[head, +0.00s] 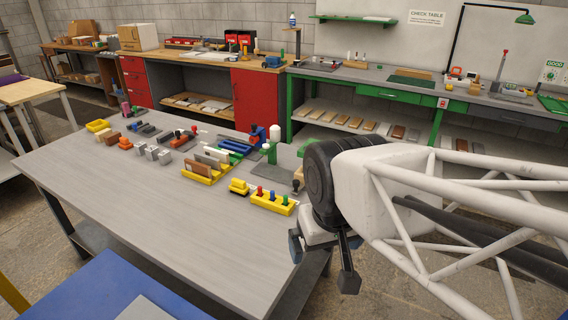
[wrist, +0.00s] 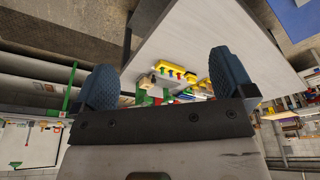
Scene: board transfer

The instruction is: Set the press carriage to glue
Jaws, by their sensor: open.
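A press-like device with a green upright (head: 271,155) and a white cylinder on top stands on a grey plate near the right back edge of the grey table (head: 130,215). I cannot tell for sure that it is the press, and no carriage setting or glue label is readable. A yellow block with red, blue and green knobs (head: 272,200) lies in front of it; it also shows small in the wrist view (wrist: 175,72). My gripper (head: 322,265) is open and empty beyond the table's right edge, apart from everything. Its two blue fingertips stand wide apart in the wrist view (wrist: 165,82).
The table's near part is clear. A blue surface (head: 100,290) is at the lower left. A green-framed bench (head: 400,90) stands behind.

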